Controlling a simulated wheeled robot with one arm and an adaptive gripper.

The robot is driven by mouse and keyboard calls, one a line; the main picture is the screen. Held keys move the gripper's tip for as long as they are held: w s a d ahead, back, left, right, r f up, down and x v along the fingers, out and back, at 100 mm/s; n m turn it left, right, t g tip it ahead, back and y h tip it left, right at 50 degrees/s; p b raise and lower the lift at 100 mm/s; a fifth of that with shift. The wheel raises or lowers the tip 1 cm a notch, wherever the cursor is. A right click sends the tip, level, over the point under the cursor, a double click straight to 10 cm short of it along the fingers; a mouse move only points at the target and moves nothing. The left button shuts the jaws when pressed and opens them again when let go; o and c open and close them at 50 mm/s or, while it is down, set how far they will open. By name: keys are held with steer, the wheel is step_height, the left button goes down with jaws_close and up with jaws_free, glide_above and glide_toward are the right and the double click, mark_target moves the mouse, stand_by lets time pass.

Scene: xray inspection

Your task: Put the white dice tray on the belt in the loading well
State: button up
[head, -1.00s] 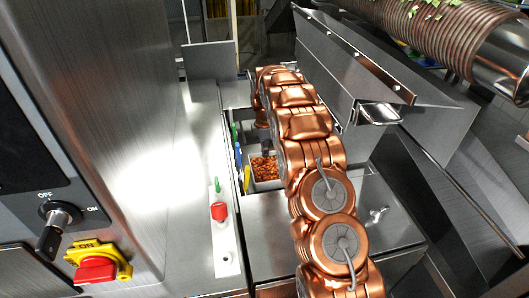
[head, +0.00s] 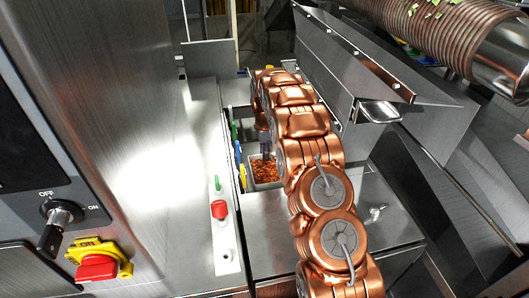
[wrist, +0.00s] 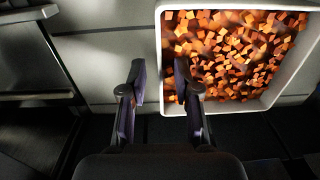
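The white dice tray (head: 252,184) sits low in the recess behind the front steel panel, filled with orange dice; my arm hides part of it. My gripper (wrist: 158,92) is open and empty. Its left finger shows outside the tray's left wall and its right finger overlaps the tray's near left corner. In the head view my gripper (head: 265,150) points down above the tray; I cannot tell the exact height gap.
Blue, green and yellow items (head: 238,155) line the recess's left edge. A control strip with a red button (head: 219,209) lies left of it. A steel hood with a handle (head: 378,111) stands right of my arm. A red emergency knob (head: 97,268) is at the lower left.

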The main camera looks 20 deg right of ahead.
step_height(320, 180, up, 11)
steer(key=b, duration=0.3)
steer(key=s+a+r+m, duration=0.4)
steer(key=s+a+r, duration=0.2)
steer(key=s+r, duration=0.3)
steer(key=s+a+m, duration=0.2)
steer(key=s, duration=0.7)
steer(key=s+a+m, duration=0.2)
steer(key=s+m, duration=0.1)
steer(key=s, duration=0.6)
steer(key=s+a+m+g, duration=0.1)
steer(key=s+a+m, duration=0.1)
steer(key=s, duration=0.8)
steer(key=shift+s+a+r+m, duration=0.1)
steer(key=shift+a+r+m, duration=0.3)
steer(key=shift+m, duration=0.1)
steer(key=s+a+f+m, duration=0.1)
steer(key=s+f+m, duration=0.2)
steer(key=s, duration=1)
steer(key=shift+s+a+f+m+g, duration=0.2)
steer(key=shift+f+m+g, duration=0.15)
steer(key=shift+f, duration=0.2)
